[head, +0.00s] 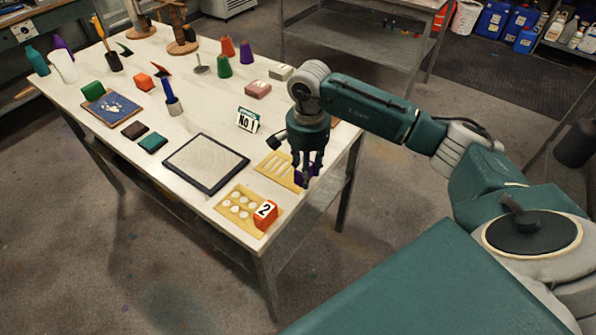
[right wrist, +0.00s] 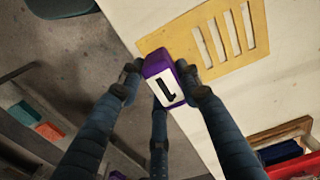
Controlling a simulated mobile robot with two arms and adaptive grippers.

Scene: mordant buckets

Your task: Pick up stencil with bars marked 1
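The yellow stencil with bar-shaped slots (head: 268,162) lies flat on the white table near its right edge. It also shows in the right wrist view (right wrist: 205,50). A purple block marked 1 (right wrist: 160,72) sits at the stencil's end by the table edge; in the head view it is mostly hidden behind the fingers. My right gripper (head: 305,180) points down over that end. In the right wrist view its fingertips (right wrist: 162,80) press against both sides of the purple block. My left gripper is not in view.
A second yellow stencil with round holes (head: 235,212) and an orange block marked 2 (head: 265,214) lies at the near corner. A dark-framed screen (head: 205,163) lies beside it. A "No 1" sign (head: 248,120) stands behind. The table's right edge is close to the gripper.

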